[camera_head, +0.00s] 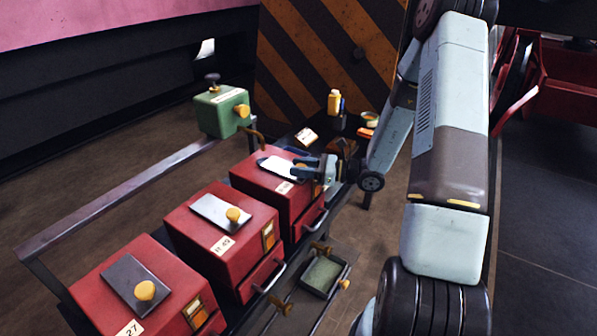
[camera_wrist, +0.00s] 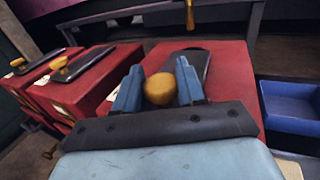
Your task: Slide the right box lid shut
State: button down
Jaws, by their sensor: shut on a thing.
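The right red box (camera_head: 275,200) stands at the far end of a row of three. Its grey lid (camera_head: 277,166) lies on top, partly hidden by my gripper in the head view. My gripper (camera_head: 304,170) is shut on the lid's brass knob. In the wrist view the round knob (camera_wrist: 160,89) sits between my two blue fingers. Part of the dark lid (camera_wrist: 203,62) shows beyond them on the red box top (camera_wrist: 228,68). How far the lid covers its opening cannot be told.
The middle red box (camera_head: 184,240) and left red box (camera_head: 90,290) carry similar knobbed lids. A green box (camera_head: 222,112) sits on a rail behind. A dark tray (camera_head: 335,290) is low in front. A blue tray (camera_wrist: 292,125) is close right in the wrist view. A yellow bottle (camera_head: 334,102) stands beyond.

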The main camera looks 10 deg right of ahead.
jog(key=shift+w+a, duration=0.2)
jog(key=shift+w, duration=0.15)
jog(key=c, duration=0.8)
grip_release()
jog(key=shift+o, duration=0.2)
jog(key=v, duration=1.3)
jog(key=shift+s+d, duration=0.2)
jog(key=shift+d, duration=0.1)
